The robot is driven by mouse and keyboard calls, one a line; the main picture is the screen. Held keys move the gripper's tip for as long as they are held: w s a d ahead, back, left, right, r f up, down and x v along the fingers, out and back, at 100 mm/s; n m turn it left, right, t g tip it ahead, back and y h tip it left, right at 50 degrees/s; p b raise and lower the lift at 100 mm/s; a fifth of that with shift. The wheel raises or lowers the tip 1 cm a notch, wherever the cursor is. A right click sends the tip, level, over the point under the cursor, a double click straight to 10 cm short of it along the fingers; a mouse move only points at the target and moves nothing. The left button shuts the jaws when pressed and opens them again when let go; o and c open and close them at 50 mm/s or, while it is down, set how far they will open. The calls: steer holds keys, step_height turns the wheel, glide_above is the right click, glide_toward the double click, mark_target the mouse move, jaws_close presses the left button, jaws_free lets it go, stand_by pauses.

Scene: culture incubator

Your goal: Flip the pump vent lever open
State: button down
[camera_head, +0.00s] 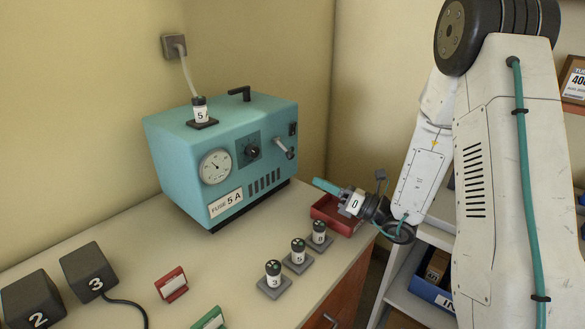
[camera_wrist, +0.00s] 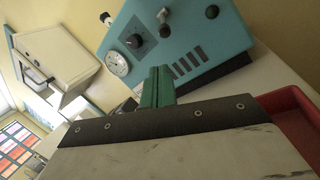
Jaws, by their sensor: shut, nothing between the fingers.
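The pump is a teal box (camera_head: 180,150) at the back of the bench, with a gauge, a black knob and a "FUSE 5A" label. A short grey lever (camera_head: 284,148) sticks out from the right of its front face, angled down to the right; it seems to be the vent lever. It also shows in the wrist view (camera_wrist: 163,17), near the top edge. My gripper (camera_head: 318,184) is shut and empty, in front and to the right of the pump, lower than the lever and apart from it. Its green fingers (camera_wrist: 158,76) point toward the pump front.
A red tray (camera_head: 325,207) lies beneath my gripper at the bench's right edge. Several numbered fuse plugs (camera_head: 298,249) stand in front. A red-framed card (camera_head: 172,285) and black numbered blocks (camera_head: 88,270) lie left.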

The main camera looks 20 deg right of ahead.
mark_target(284, 150)
steer(key=shift+w+d+f+m+t+h, duration=0.25)
steer(key=shift+d+f+m+t+h, duration=0.05)
steer(key=shift+d+f+m+t, duration=0.15)
steer(key=x, duration=1)
